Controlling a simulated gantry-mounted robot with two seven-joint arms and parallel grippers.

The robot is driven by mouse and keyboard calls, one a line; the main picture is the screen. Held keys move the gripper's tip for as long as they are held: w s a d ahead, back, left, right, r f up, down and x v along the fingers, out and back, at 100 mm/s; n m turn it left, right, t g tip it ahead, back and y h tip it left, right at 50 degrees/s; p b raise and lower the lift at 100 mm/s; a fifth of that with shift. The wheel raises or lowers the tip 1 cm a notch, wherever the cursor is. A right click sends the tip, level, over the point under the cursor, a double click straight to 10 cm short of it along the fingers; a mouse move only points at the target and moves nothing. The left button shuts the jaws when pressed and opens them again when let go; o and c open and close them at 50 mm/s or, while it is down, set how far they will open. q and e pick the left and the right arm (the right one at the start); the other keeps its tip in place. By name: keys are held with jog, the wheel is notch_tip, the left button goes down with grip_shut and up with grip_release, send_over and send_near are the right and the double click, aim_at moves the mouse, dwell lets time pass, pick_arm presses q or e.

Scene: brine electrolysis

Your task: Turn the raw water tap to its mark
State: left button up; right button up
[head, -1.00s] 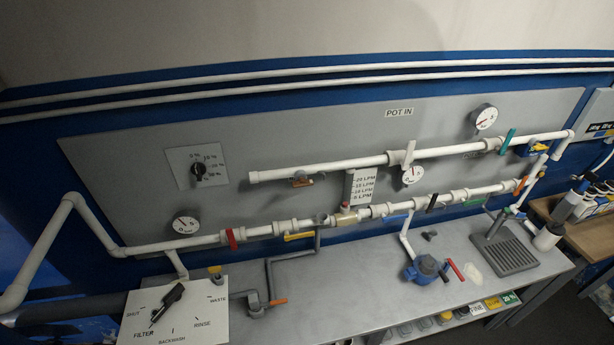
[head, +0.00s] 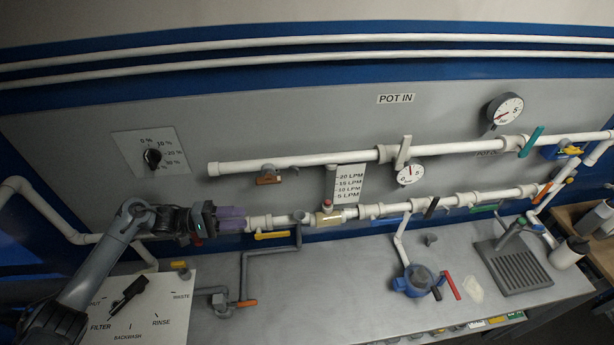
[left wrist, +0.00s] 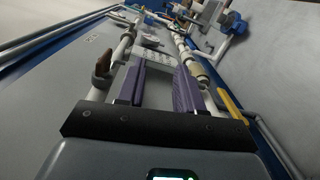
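No label in view reads raw water, so I cannot tell which tap that is. The lower white pipe (head: 285,220) carries several coloured handles: a red one (head: 197,241) mostly hidden behind my left gripper, a yellow one (head: 272,235), and black and green ones farther right. My left gripper (head: 232,219) has purple fingers pointing right along this pipe, in front of its left part. In the left wrist view its fingers (left wrist: 160,72) stand apart with nothing held between them. The yellow handle (left wrist: 231,106) shows there, right of the fingers. My right gripper is out of view.
A brown handle (head: 268,179) hangs under the upper pipe (head: 320,160). A flow scale card (head: 348,183) stands between the pipes. A grey looped pipe with an orange handle (head: 246,303) and a blue pump (head: 414,281) are on the bench. The bench middle is clear.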

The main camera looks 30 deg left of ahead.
pick_arm(q)
jog(key=m, duration=0.1)
send_near(269, 180)
jog(key=s+f, duration=0.1)
jog(key=shift+t, duration=0.4)
jog(key=p+x, duration=0.2)
jog(key=x, duration=0.7)
jog(key=shift+w+a+r, duration=0.1)
jog(key=shift+w+r, duration=0.05)
jog(key=shift+w, duration=0.05)
jog(key=shift+w+d+p, duration=0.3)
jog(key=shift+w+d, duration=0.15)
jog(key=shift+d, duration=0.1)
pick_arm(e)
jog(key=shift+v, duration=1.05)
pick_arm(q)
grip_shut()
